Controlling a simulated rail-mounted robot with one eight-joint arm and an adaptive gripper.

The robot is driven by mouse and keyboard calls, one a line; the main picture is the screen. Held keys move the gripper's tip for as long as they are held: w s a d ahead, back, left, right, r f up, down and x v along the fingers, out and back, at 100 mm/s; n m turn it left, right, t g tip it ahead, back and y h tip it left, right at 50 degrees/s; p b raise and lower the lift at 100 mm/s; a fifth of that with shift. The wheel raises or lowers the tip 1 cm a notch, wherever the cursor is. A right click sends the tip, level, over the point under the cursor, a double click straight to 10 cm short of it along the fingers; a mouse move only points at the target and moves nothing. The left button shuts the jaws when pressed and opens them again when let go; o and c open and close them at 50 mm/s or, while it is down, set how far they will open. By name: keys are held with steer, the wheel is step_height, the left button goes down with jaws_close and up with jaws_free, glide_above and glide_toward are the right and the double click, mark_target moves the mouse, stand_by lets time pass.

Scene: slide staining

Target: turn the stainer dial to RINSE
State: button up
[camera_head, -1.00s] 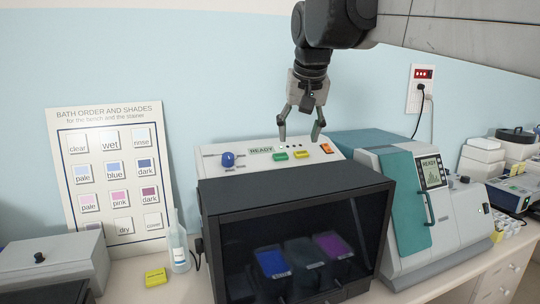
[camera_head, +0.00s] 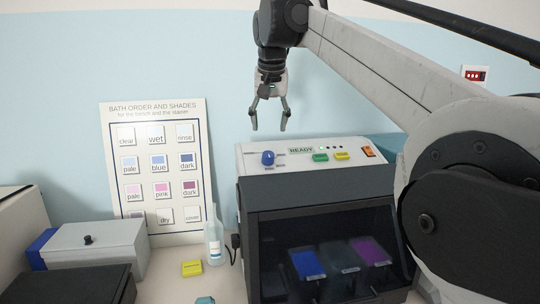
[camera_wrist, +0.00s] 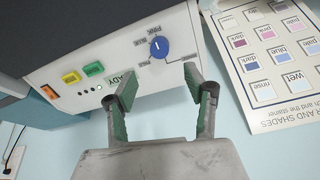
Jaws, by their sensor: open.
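The stainer (camera_head: 330,190) is a white and dark box with a sloped white panel on top. Its blue dial (camera_head: 268,158) is at the panel's left, next to the READY display (camera_head: 301,150). In the wrist view the dial (camera_wrist: 159,47) has a white pointer mark and small labels around it, one reading PINK; the others are too small to read surely. My gripper (camera_head: 269,128) is open and empty above and behind the dial. In the wrist view its green-padded fingers (camera_wrist: 159,92) are spread, with the dial beyond them and not touched.
A green button (camera_head: 320,157), a yellow button (camera_head: 342,156) and an orange switch (camera_head: 369,151) sit right of the dial. A chart board (camera_head: 127,195) leans on the wall at left. A bottle (camera_head: 214,240) stands beside the stainer. Space above the panel is clear.

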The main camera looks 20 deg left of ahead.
mark_target(268, 154)
steer(key=x, duration=1.1)
steer(key=shift+f+p, duration=0.2)
steer(key=shift+p, duration=0.1)
steer(key=shift+c, duration=0.3)
steer(key=c, duration=1.1)
steer(key=shift+o, duration=0.2)
